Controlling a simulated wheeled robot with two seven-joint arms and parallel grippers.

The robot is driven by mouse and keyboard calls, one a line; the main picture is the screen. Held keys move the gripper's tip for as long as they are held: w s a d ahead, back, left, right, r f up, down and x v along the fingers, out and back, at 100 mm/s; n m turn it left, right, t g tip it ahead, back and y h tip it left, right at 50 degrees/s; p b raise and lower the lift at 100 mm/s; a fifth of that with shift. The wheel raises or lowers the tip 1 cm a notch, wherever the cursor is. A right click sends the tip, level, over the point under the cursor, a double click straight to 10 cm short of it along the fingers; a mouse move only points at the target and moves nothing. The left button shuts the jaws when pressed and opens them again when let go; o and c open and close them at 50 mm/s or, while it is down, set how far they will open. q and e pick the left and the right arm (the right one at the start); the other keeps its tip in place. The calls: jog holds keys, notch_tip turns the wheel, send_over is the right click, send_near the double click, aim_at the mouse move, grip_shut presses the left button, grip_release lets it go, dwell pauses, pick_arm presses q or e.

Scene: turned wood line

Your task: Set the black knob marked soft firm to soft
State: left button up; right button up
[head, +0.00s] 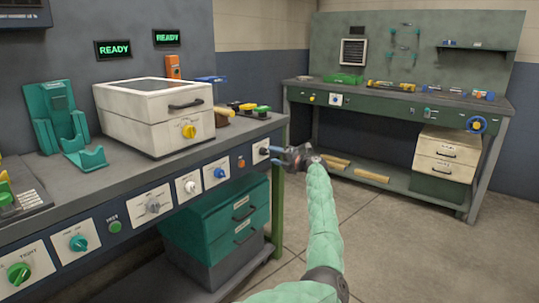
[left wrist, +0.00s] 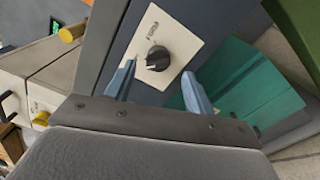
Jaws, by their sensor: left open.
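The black knob (left wrist: 158,58) sits on a white plate (left wrist: 170,37) on the bench's dark front panel. Small lettering shows on the plate in the left wrist view, too small to read surely. In the head view the black knob (head: 264,151) is the rightmost on the panel, close to the end of the bench. My left gripper (head: 281,153) is just in front of it. In the left wrist view the gripper's two blue-grey fingers (left wrist: 157,72) are apart, one to each side of the knob, and hold nothing. I cannot tell where the knob points.
Other knobs share the panel: a blue knob (head: 220,172), a white knob (head: 190,187) and several more to the left. A small orange switch (head: 241,163) is near the black knob. Teal drawers (head: 222,222) stand below. Open floor lies to the right, before a second bench (head: 400,108).

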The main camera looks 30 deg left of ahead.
pick_arm(q)
jog(key=shift+s+d, duration=0.15)
jog(key=shift+d, duration=1.75)
